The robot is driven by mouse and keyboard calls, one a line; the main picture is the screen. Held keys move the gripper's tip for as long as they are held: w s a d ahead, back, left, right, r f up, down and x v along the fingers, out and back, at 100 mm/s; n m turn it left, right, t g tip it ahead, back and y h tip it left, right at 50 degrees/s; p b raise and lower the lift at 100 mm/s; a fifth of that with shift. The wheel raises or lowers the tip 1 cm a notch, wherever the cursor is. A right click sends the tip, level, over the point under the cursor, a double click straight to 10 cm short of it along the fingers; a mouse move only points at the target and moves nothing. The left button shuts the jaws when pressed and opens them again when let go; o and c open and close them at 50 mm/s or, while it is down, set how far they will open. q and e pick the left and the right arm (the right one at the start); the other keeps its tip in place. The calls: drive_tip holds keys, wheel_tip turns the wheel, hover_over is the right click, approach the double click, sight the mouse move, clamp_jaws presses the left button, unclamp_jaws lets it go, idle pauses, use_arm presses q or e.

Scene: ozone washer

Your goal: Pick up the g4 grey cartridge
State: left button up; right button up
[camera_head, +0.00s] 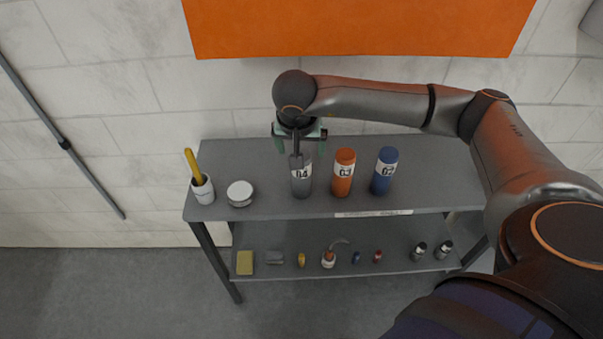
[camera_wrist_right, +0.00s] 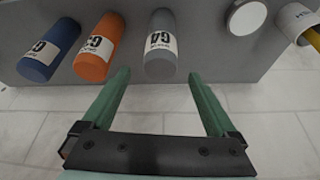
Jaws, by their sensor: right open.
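The grey cartridge (camera_head: 301,186) stands upright on the top shelf of the grey rack, with a white label reading G4. In the right wrist view the grey cartridge (camera_wrist_right: 160,48) lies ahead, roughly between the lines of the fingers but beyond their tips. My left gripper is not in view.
An orange cartridge (camera_head: 343,175) and a blue cartridge (camera_head: 383,172) stand to the right. A round white-topped tin (camera_head: 240,193) and a white cup (camera_head: 203,191) with a yellow handle stand left. Several small items lie on the lower shelf (camera_head: 400,260). An orange panel (camera_head: 360,28) hangs above.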

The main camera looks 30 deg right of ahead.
sight(302, 175)
drive_tip(key=shift+x, duration=1.9)
drive_tip(key=shift+s+a, duration=0.1)
clamp_jaws()
